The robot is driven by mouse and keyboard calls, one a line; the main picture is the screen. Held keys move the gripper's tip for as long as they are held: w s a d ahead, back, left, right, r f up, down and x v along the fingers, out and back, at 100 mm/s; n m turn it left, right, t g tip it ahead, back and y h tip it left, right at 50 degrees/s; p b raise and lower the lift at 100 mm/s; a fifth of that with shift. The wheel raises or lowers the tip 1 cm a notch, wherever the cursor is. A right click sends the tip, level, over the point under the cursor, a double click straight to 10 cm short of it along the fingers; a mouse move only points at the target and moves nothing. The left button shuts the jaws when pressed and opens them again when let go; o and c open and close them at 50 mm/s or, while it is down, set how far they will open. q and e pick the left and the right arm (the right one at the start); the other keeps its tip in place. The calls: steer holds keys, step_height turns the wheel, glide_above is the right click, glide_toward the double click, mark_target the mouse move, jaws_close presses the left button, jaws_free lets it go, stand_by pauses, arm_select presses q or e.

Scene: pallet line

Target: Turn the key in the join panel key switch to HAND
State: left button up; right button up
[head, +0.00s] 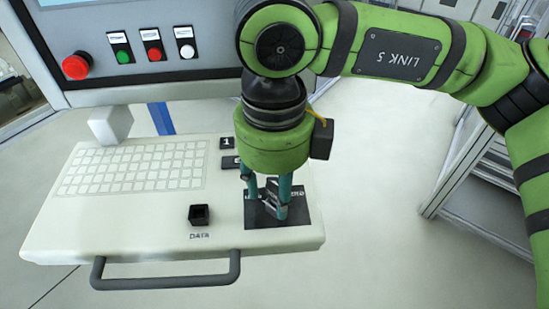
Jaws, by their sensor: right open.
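My right gripper (268,205) points down over a black plate (297,217) at the right end of the pale keyboard panel (150,220). Its teal fingers are apart and open. Between and behind the fingers there is a small dark and metallic shape, partly hidden. I cannot tell whether it is the key, which way it is turned, or whether the fingers touch it. White lettering on the plate is mostly covered, so no HAND mark can be read. My left gripper is not in view.
A black square socket marked DATA (199,215) sits left of the plate. Small black labels (227,143) lie behind the gripper. A grey handle (165,275) runs along the front edge. A red mushroom button (77,66) and three smaller buttons are on the upright cabinet behind.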

steer(key=shift+f, duration=0.35)
jaws_close()
steer(key=n+b, duration=0.2)
steer(key=shift+f+n, duration=0.1)
steer(key=shift+n, duration=0.3)
steer(key=n+b, duration=0.2)
steer(key=n, duration=0.3)
steer(key=shift+d, duration=0.15)
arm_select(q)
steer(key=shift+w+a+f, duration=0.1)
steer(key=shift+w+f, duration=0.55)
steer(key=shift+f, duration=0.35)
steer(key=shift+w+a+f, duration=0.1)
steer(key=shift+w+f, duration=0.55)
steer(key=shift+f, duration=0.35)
arm_select(e)
steer(key=shift+n, duration=1.1)
arm_select(q)
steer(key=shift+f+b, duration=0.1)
steer(key=shift+b, duration=0.2)
